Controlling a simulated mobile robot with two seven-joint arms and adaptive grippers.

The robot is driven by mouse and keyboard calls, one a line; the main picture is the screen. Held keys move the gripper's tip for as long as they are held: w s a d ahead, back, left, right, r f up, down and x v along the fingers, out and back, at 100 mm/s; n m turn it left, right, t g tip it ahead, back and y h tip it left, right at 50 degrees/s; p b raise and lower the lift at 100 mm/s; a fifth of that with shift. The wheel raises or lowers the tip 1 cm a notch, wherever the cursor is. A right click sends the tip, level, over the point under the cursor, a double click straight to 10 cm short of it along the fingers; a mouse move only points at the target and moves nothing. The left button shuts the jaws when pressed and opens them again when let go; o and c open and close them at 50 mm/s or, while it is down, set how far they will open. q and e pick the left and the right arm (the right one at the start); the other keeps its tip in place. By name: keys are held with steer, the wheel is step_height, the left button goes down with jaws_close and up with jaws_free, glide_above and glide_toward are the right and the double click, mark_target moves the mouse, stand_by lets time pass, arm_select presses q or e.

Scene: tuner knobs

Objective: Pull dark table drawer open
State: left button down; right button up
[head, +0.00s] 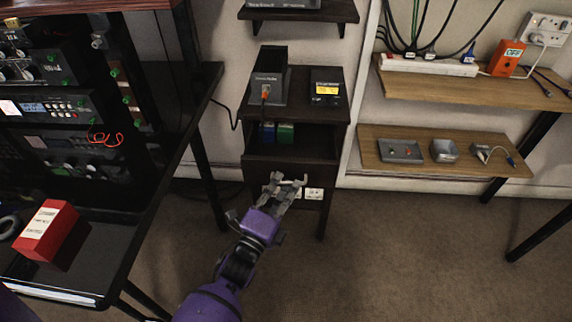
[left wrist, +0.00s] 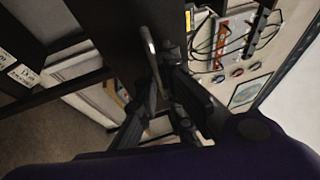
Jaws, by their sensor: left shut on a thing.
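In the left wrist view, a thin metal handle (left wrist: 151,48) runs down between the fingers of the left gripper (left wrist: 165,88). The gripper is shut on the handle, though the contact is dim. I cannot tell how far the drawer stands out. My right gripper is not in view.
A black box (head: 268,88) and a small device with a yellow label (head: 326,86) stand on the table top. Blue and green items (head: 285,132) are in the compartment. A black desk (head: 150,205) is at left. Wooden shelves (head: 440,168) are at right. Carpet in front is clear.

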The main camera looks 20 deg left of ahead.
arm_select(q)
steer(key=shift+s+d, duration=0.15)
steer(key=shift+s, duration=0.5)
steer(key=shift+s+d, duration=0.15)
steer(key=shift+s, duration=0.45)
steer(key=shift+s+d+f+p, duration=0.1)
steer(key=shift+s+d+p, duration=0.1)
steer(key=shift+s+p, duration=0.35)
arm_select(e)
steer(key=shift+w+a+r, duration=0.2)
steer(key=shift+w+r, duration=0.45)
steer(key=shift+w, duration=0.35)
arm_select(q)
steer(key=shift+s, duration=0.1)
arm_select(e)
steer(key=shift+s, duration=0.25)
arm_select(q)
steer(key=c, duration=1.9)
jaws_free()
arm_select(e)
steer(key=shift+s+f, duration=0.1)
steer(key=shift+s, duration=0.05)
arm_select(q)
steer(key=shift+s, duration=0.1)
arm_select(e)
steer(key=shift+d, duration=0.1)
arm_select(q)
steer(key=v, duration=1.1)
steer(key=shift+s, duration=0.4)
